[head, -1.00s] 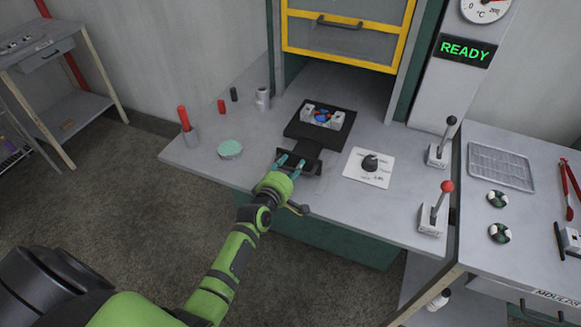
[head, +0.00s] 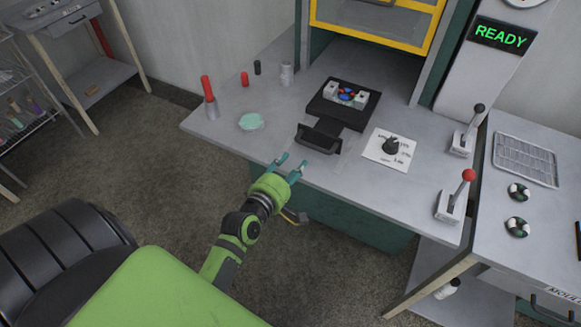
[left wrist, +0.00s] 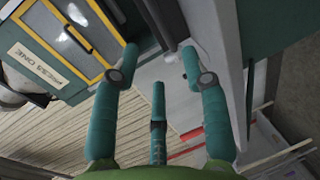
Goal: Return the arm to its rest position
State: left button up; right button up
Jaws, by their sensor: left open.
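My left gripper (head: 287,164) is green with teal fingers. In the head view it is at the front edge of the grey bench (head: 300,75), just in front of the black tray handle (head: 319,138) and apart from it. Its fingers are spread and empty. The left wrist view shows the open fingers (left wrist: 158,62) with nothing between them. My green left arm (head: 235,245) reaches up from the bottom of the head view. My right gripper is in neither view.
A black sliding tray (head: 343,104) holds a grey fixture with coloured parts. The yellow-framed guard (head: 375,22) is raised.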

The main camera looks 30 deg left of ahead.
pick_arm(q)
jog(key=shift+s, duration=0.1)
dwell(0.4)
jog(key=s+d+f+m+g+h, duration=0.1)
jog(key=s+d+f+m+g, duration=0.25)
jog(key=f, duration=0.65)
jog(key=s+d+f+m+g, duration=0.15)
jog(key=s+f+m, duration=0.35)
jog(key=f, duration=0.6)
jog(key=s+d+f+m+g+h, duration=0.1)
jog(key=s+d+f+m+g, duration=0.15)
jog(key=s+f, duration=0.55)
jog(key=s+a+f+m+g, duration=0.1)
jog(key=s+f+m+g, duration=0.1)
jog(key=s, duration=0.5)
jog(key=s+a+f+m+g+b, duration=0.1)
jog(key=s+f+m+g, duration=0.1)
jog(key=s+f+m, duration=0.2)
jog(key=s+a+f+m+g+y, duration=0.1)
jog(key=s+f+m+g, duration=0.2)
jog(key=s+f, duration=0.5)
jog(key=s+m, duration=0.1)
jog(key=s, duration=0.3)
jog(key=shift+a+f, duration=0.15)
